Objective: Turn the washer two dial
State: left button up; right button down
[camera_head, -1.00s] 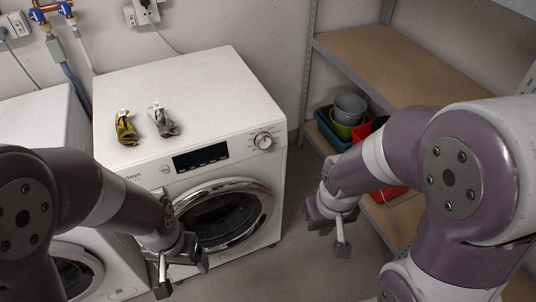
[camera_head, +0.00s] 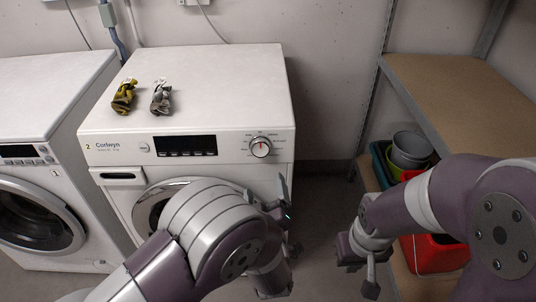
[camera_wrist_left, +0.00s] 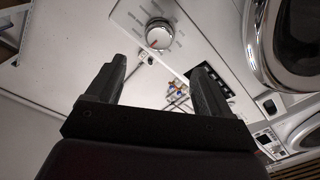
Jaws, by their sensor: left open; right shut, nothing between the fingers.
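Washer two (camera_head: 215,85) is the white front-loader marked "2" in the middle of the head view. Its round silver dial (camera_head: 260,147) with a red pointer mark is at the right of the control panel, beside a dark display (camera_head: 185,146). My left gripper (camera_head: 287,218) is open and empty, in front of the washer's right side, below and slightly right of the dial. In the left wrist view the dial (camera_wrist_left: 159,34) is beyond the two spread fingers, apart from them. My left arm hides much of the washer's door. My right gripper (camera_head: 362,268) is shut and empty, right of the washer.
Another washer (camera_head: 45,90) stands at the left. A shelf unit (camera_head: 440,85) with buckets (camera_head: 410,150) and a red container (camera_head: 432,255) stands at the right.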

aim_at(260, 150)
pick_arm(q)
jog(key=w, duration=0.4)
jog(key=w+b, duration=0.1)
jog(key=w, duration=0.7)
jog(key=shift+w+a, duration=0.3)
jog(key=shift+a, duration=0.05)
jog(key=shift+r, duration=0.1)
jog(key=c, duration=1)
